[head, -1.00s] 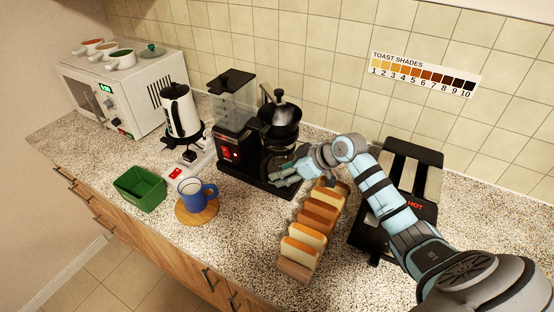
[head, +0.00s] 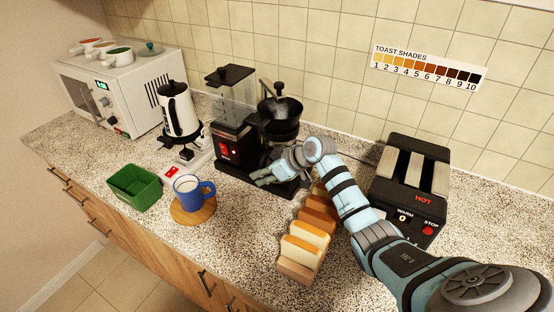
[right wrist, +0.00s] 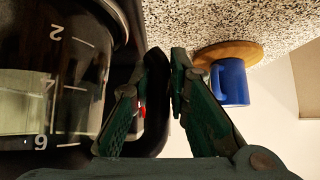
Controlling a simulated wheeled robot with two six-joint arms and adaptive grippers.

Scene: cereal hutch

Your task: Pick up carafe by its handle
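The glass carafe (right wrist: 60,80) fills the left of the right wrist view, with white 2, 4 and 6 marks and a dark rim. In the head view it is mostly hidden behind my right wrist, in the black coffee maker (head: 236,150). My right gripper (head: 263,178) is at the front of the coffee maker. My left gripper is not in view.
A blue mug (head: 192,194) on a round wooden coaster (head: 205,212) stands left of my right gripper. A toast rack (head: 292,270) with bread slices lies below my forearm. A black toaster (head: 412,185) stands right. A green bin (head: 134,188) and white kettle (head: 180,110) are left.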

